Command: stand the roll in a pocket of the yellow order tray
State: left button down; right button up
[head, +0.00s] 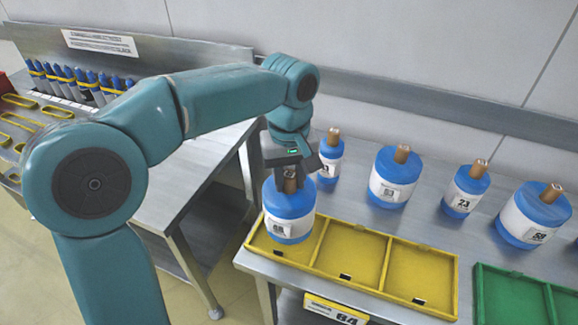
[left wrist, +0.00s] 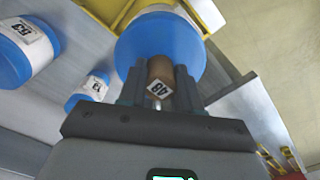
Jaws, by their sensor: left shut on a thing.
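A blue roll with a white label (head: 289,212) hangs upright from my left gripper (head: 290,172), which is shut on its brown core. The roll is over the left pocket of the yellow order tray (head: 350,262); whether its base touches the tray floor I cannot tell. The tray has three pockets, and the middle and right ones are empty. In the left wrist view the fingers of my left gripper (left wrist: 160,95) close on the core of the blue roll (left wrist: 150,45), with the yellow tray (left wrist: 205,14) beyond. My right gripper is not in view.
Several other blue rolls stand behind the tray, including a large one (head: 394,178), a small one (head: 465,190) and one at the right (head: 533,215). A green tray (head: 510,293) lies to the right. A second bench at left holds a row of blue-topped items (head: 75,78).

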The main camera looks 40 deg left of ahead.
aim_at(289, 191)
pick_arm(q)
notch_tip(289, 191, down, 3)
jog(key=shift+r, duration=0.2)
jog(key=shift+f, duration=0.45)
jog(key=shift+r, duration=0.1)
jog(key=shift+f+b, duration=0.25)
jog(key=shift+b, duration=0.1)
jog(key=c, duration=0.8)
grip_release()
jog(key=shift+s, duration=0.1)
